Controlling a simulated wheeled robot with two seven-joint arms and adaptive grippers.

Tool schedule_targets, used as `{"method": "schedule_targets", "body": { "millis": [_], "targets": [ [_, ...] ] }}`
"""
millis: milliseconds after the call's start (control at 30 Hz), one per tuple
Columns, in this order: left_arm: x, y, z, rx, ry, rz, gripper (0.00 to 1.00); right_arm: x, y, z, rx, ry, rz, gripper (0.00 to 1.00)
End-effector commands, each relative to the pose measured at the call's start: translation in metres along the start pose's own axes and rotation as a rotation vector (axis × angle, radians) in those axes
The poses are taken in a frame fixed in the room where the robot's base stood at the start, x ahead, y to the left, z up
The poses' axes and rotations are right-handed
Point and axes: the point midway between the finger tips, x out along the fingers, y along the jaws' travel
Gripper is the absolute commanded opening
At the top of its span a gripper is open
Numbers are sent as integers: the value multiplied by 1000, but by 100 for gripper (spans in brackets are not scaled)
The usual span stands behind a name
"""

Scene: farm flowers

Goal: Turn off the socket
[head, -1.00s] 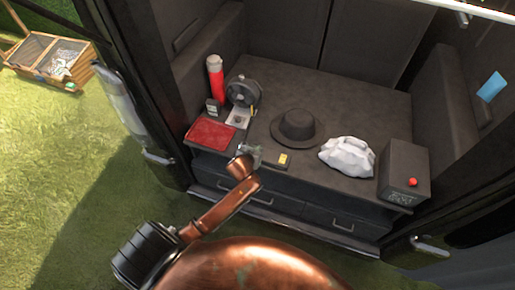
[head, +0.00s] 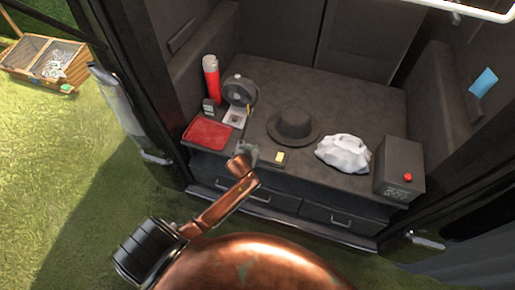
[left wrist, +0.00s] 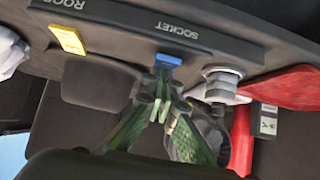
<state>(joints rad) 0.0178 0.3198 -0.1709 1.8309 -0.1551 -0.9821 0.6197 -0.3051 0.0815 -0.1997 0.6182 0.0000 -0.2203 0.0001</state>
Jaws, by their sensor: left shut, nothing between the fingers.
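The blue switch (left wrist: 168,61) labelled SOCKET sits on the dark panel edge in the left wrist view, which shows the scene upside down. My left gripper (left wrist: 163,78) is shut and empty, with its fingertips at the blue switch; I cannot tell whether they touch it. In the head view my left gripper (head: 248,153) is at the front edge of the dark counter and hides the blue switch. The yellow switch (left wrist: 67,39), labelled ROOF, is a little to the side; it also shows in the head view (head: 280,157). My right gripper is out of view.
On the counter (head: 310,85) stand a red flask (head: 211,78), a fan (head: 240,90), a red book-like item (head: 208,134), a black hat (head: 292,126), a white bag (head: 344,154) and a dark box with a red button (head: 399,168). Drawers lie below.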

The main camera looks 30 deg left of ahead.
Motion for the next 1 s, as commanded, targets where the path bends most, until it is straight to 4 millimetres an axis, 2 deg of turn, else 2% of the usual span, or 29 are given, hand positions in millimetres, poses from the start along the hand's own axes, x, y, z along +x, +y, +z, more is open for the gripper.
{"method": "schedule_targets", "body": {
  "millis": [300,767,867,1000],
  "targets": [
    [5,0,-11,-1,2,0,0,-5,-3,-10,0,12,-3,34],
    [8,0,-14,-1,1,1,0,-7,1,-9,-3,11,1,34],
    [3,0,-14,-1,1,1,0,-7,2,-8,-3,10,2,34],
    [-16,1,-13,-1,2,2,0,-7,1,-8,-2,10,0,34]
  ]
}}
